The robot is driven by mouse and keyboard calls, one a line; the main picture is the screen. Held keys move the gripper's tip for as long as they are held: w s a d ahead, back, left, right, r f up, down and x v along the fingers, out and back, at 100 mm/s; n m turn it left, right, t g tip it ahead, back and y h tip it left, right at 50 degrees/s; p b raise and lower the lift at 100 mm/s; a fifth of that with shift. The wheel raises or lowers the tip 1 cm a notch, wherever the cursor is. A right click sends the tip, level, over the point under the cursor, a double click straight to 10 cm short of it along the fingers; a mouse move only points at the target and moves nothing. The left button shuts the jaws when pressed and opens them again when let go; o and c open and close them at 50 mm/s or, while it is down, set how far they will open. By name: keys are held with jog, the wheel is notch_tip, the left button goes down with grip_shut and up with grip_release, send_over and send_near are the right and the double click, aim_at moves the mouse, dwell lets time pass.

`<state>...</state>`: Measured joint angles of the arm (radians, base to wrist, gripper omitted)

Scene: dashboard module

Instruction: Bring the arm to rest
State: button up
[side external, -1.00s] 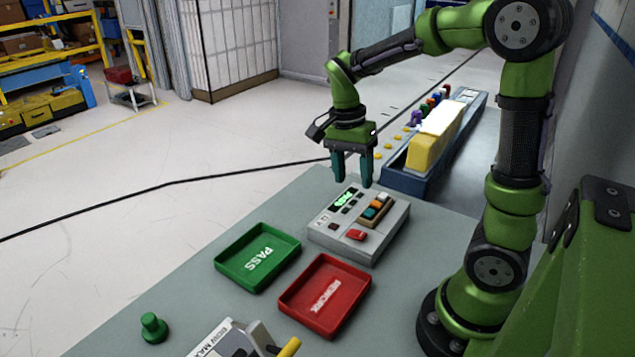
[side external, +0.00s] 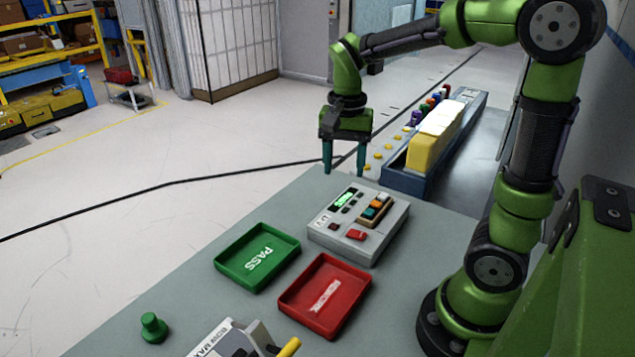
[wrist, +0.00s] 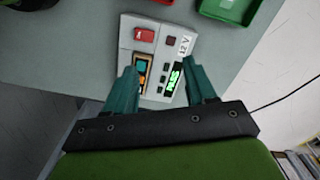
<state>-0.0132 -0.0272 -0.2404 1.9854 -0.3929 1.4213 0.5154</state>
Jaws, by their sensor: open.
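My gripper (side external: 344,170) is open with nothing between its fingers. It hangs pointing down, above the far edge of the grey table (side external: 180,285), just beyond a grey test box (side external: 385,236) with a green lit display and coloured parts in a slot. In the wrist view the open fingers (wrist: 162,75) show in front of the same box (wrist: 150,50). The fingers appear apart from the box.
A green PASS tray (side external: 231,275) and a red tray (side external: 340,312) lie on the table, both empty of parts. A green knob (side external: 153,328) stands at the front left. A blue bin (side external: 407,182) with yellow-white blocks (side external: 425,150) is beyond the table.

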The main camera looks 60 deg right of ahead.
jog(key=s+a+r+n+t+y, duration=0.1)
jog(key=s+a+r+n+t, duration=0.3)
jog(key=s+a+n+t, duration=0.3)
jog(key=a+n, duration=0.2)
jog(key=a, duration=0.1)
jog(key=shift+y, duration=0.3)
